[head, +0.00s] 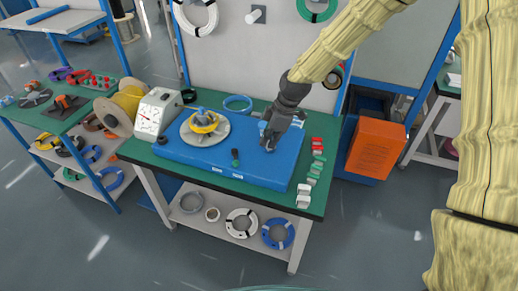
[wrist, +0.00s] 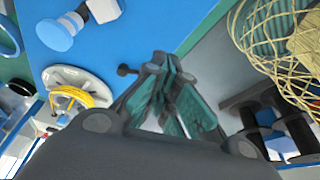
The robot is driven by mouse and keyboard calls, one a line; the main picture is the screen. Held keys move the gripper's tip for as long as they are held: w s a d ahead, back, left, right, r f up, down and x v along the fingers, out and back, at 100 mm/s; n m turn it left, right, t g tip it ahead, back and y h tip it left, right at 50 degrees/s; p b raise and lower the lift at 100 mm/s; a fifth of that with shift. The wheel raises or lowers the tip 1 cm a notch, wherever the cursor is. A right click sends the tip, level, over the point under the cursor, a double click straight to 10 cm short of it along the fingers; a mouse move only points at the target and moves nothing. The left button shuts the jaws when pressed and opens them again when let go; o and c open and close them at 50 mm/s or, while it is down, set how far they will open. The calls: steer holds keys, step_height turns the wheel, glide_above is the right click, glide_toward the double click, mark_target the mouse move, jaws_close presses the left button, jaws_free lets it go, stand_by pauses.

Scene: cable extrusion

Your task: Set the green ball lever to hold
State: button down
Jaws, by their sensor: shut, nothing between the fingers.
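The green ball lever (head: 235,154) is a small dark stick with a green top on the blue panel (head: 190,160) of the workbench, in the head view. My gripper (head: 269,147) is just to its right, over the panel, with a visible gap between them in the picture. In the wrist view my gripper's fingers (wrist: 166,68) are together and hold nothing. A small dark knob on a stem (wrist: 125,70) shows beside the fingertips there; I cannot tell whether it is the lever. Two small pale labels lie along the panel's front edge.
A yellow-cored reel (head: 204,122) sits on the panel's left, with a white dial gauge (head: 157,113) beyond it. A blue-capped knob (wrist: 57,35) stands on the panel. Red, green and white pieces line the bench's right edge. An orange bin (head: 376,147) stands to the right.

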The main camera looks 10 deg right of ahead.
mark_target(236, 158)
steer(key=p+x, duration=0.2)
steer(key=x, duration=0.7)
steer(key=shift+p, duration=0.4)
steer(key=shift+a+f, duration=0.2)
steer(key=shift+a, duration=0.1)
steer(key=shift+w+a+f+p, duration=0.2)
steer(key=shift+a+p, duration=0.15)
steer(key=shift+a, duration=0.2)
steer(key=shift+w+a+f+p, duration=0.1)
steer(key=shift+w+a+p, duration=0.15)
steer(key=shift+a, duration=0.3)
steer(key=shift+w+a+f+p, duration=0.1)
steer(key=shift+a+f+p, duration=0.05)
steer(key=shift+a+p, duration=0.35)
